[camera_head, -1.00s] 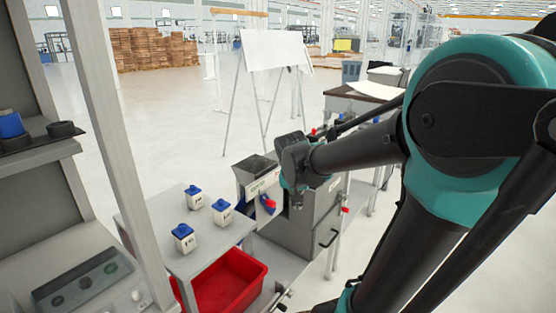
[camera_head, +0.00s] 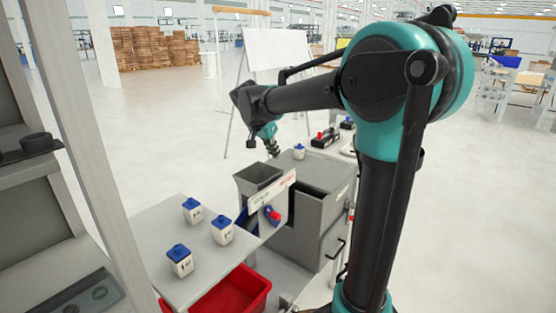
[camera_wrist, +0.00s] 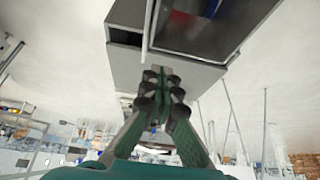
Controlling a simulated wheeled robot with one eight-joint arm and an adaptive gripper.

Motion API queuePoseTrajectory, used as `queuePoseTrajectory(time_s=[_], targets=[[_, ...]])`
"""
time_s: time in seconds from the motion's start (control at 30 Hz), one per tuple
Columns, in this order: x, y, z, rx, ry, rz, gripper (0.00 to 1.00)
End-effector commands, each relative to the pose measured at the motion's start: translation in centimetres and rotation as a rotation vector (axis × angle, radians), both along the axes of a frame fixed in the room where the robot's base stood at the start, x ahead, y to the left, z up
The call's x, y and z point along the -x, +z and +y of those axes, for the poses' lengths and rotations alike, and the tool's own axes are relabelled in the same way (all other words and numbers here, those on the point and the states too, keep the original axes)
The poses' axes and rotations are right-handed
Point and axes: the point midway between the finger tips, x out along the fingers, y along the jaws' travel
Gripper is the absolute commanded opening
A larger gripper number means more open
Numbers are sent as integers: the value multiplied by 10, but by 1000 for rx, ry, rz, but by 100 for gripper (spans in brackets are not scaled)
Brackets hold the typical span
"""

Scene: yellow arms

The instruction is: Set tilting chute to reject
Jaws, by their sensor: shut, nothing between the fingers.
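The tilting chute unit is a grey hopper (camera_head: 258,177) with a sign plate (camera_head: 272,191) bearing green and red lettering. Below the plate sit a blue chute part (camera_head: 242,222) and a red knob (camera_head: 272,214). The exact tilt of the chute cannot be told. My gripper (camera_head: 273,152) is above and just behind the hopper, apart from it, pointing down. In the wrist view my gripper (camera_wrist: 160,72) has its fingers together and empty, with the grey housing (camera_wrist: 195,65) beyond them. A blurred red and blue part (camera_wrist: 190,20) shows at the top there.
Several white bottles with blue caps (camera_head: 222,230) stand on the grey table (camera_head: 150,235) left of the chute. A red bin (camera_head: 235,297) lies below. A grey cabinet (camera_head: 310,205) stands right of the chute, with a bottle (camera_head: 299,152) on top. Floor behind is open.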

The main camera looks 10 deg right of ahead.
Motion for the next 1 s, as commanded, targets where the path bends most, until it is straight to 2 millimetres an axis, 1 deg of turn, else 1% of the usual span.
queuePoseTrajectory(time_s=[0.4,0.6,0.8,1.0], targets=[[-28,-70,-29,0,-2,0,0],[-39,-95,-39,-1,-1,0,0],[-43,-107,-44,-1,0,1,0],[-44,-109,-44,-1,0,1,0]])
